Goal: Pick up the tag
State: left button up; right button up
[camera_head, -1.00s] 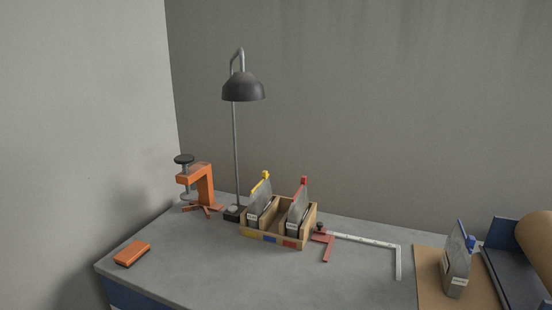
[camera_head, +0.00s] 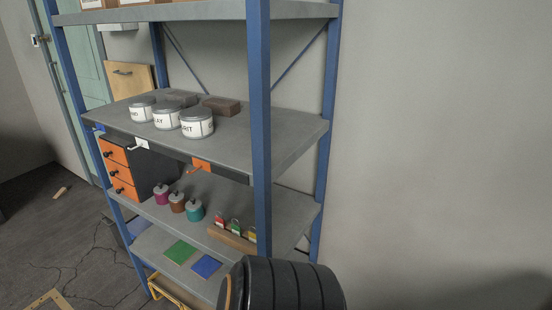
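I cannot tell for sure which thing is the tag. A small orange tag-like piece (camera_head: 201,165) is at the front edge of the middle shelf, and a small white one (camera_head: 142,143) is farther left along that edge. Small red, green and yellow pieces (camera_head: 235,227) stand in a wooden holder on the shelf below; they are too small to identify. Neither of my grippers is in view.
The shelf rack (camera_head: 262,120) has blue posts. Labelled tins (camera_head: 197,124) and brown blocks stand on the middle shelf. Lidded jars (camera_head: 194,210) and an orange drawer unit (camera_head: 118,172) are lower. A black ribbed shape (camera_head: 285,285) covers the lower right.

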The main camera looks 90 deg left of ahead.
aim_at(220, 222)
jog(key=u, duration=3.2)
